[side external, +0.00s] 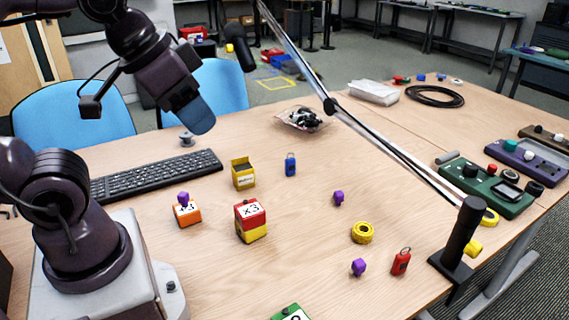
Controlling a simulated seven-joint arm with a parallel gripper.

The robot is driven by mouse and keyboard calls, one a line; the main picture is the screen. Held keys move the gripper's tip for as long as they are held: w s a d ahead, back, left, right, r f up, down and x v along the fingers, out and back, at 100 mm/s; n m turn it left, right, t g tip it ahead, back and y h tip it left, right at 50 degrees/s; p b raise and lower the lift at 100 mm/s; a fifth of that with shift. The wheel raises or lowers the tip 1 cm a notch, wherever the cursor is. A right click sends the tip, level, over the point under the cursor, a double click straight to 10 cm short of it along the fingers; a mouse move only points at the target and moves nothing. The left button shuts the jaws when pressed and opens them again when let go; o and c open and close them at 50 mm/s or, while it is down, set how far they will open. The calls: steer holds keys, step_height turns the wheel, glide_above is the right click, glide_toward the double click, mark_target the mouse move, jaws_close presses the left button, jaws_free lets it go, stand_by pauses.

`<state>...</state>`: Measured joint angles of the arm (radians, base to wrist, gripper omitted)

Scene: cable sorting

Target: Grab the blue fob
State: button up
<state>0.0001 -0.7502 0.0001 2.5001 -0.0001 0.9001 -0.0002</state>
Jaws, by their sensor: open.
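The blue fob (290,166) is on the wooden table near the middle of the view, just right of a small yellow box. It is a small blue block with a narrower top, and nothing touches it. My gripper (197,118) is at the upper left, raised above the table and the keyboard, to the left of the fob and apart from it. It is open, seen side-on, with nothing visible in it. The gap between its fingers is hidden from this side.
The yellow box (243,177), stacked red box (250,214) and orange box (186,214) stand left of centre. A keyboard (157,176) lies behind them. A red fob (401,262) and yellow ring (362,232) are at the right. A lamp arm (385,152) slants overhead.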

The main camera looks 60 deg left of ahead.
steer(key=shift+o, duration=0.5)
steer(key=shift+o, duration=0.8)
